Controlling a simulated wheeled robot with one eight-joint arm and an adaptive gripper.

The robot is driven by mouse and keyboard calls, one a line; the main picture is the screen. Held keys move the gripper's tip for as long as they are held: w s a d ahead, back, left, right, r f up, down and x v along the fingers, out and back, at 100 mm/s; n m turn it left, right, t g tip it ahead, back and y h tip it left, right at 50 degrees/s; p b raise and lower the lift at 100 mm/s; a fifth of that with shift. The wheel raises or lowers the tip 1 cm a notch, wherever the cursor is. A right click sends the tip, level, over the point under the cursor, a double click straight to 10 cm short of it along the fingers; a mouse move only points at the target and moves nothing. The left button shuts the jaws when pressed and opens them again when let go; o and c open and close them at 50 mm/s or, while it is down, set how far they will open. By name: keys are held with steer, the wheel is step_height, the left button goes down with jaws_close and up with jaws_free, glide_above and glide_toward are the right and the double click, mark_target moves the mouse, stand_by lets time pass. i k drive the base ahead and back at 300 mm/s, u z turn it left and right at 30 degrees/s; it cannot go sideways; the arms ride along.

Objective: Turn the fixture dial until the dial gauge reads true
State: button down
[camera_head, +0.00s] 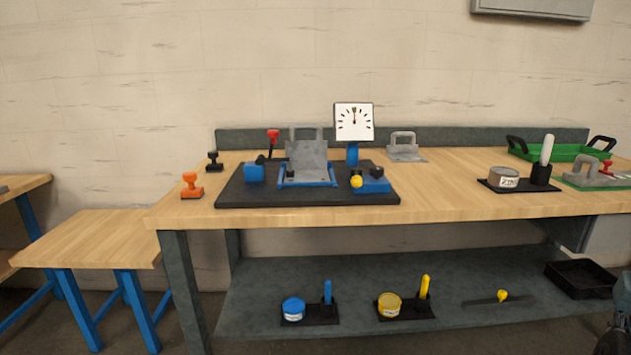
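The dial gauge (353,121) is a white square face with black tick marks, standing on a blue post at the back of the dark fixture base (300,198). Its needle points about straight up, near a small coloured mark at the top; the exact offset is too small to tell. A yellow knob (356,182), which looks like the fixture dial, sits at the front of a blue block (374,185) on the base's right side. A grey metal plate with a handle (307,160) stands in the blue frame in the middle. My gripper is not in view.
An orange-handled stamp (191,187) and a black one (213,161) stand left of the base. To the right are a grey handled plate (404,148), a tin (503,178) and a green tray (555,152). The bench front between base and tin is clear.

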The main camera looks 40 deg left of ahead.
mark_target(377, 172)
steer(key=u, duration=1.95)
